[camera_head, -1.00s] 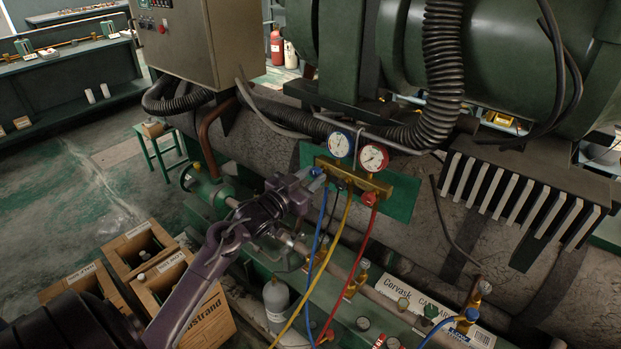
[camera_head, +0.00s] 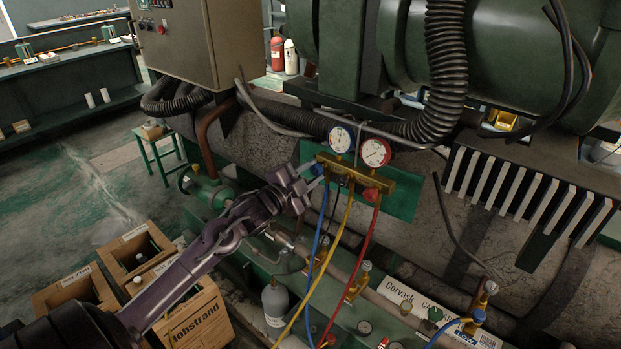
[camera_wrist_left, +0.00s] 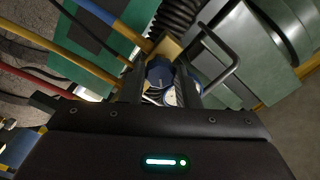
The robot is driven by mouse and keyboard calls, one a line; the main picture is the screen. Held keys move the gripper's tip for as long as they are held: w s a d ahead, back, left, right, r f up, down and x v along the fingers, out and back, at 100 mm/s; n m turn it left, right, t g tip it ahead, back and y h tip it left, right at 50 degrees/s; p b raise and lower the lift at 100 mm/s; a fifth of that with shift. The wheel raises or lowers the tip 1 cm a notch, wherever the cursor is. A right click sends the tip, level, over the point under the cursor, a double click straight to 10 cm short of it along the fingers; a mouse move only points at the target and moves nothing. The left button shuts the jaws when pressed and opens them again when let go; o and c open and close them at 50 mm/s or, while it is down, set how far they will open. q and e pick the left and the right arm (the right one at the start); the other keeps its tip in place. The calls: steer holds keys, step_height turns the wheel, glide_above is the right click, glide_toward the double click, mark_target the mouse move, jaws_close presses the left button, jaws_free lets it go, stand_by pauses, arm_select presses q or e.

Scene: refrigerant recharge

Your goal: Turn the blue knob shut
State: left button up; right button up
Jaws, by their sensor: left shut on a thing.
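The blue knob (camera_head: 317,168) sits at the left end of a brass manifold (camera_head: 352,179) below two round gauges. My left gripper (camera_head: 311,177) reaches it from the left and is shut on it. In the left wrist view the blue knob (camera_wrist_left: 159,67) shows between the fingers of my left gripper (camera_wrist_left: 162,80), partly hidden by them. A red knob (camera_head: 371,194) is on the manifold's right side. The blue-rimmed gauge (camera_head: 341,139) and the red-rimmed gauge (camera_head: 375,152) stand above. My right gripper is not in view.
Blue (camera_head: 318,250), yellow (camera_head: 332,248) and red (camera_head: 361,262) hoses hang from the manifold close to the gripper. A green plate (camera_head: 402,200) is behind it. Wooden crates (camera_head: 195,318) and a grey bottle (camera_head: 275,299) stand below. A black corrugated hose (camera_head: 446,60) runs above right.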

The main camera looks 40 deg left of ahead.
arm_select(q)
steer(key=m+b, duration=0.1)
steer(key=m, duration=0.1)
steer(key=m+b, duration=0.2)
steer(key=m, duration=0.1)
steer(key=shift+f+m, duration=0.2)
steer(key=shift+m, duration=0.1)
steer(key=shift+r+m+b, duration=0.1)
steer(key=shift+m+b, duration=0.9)
steer(key=shift+m, duration=0.7)
steer(key=shift+r, duration=0.1)
steer(key=o, duration=1)
steer(key=shift+c, duration=0.2)
steer(key=shift+s, duration=0.1)
steer(key=shift+s+a, duration=0.1)
steer(key=shift+s, duration=0.5)
steer(key=s, duration=0.6)
steer(key=shift+s+a+b, duration=0.2)
steer(key=shift+a+b, duration=0.05)
steer(key=shift+b, duration=0.2)
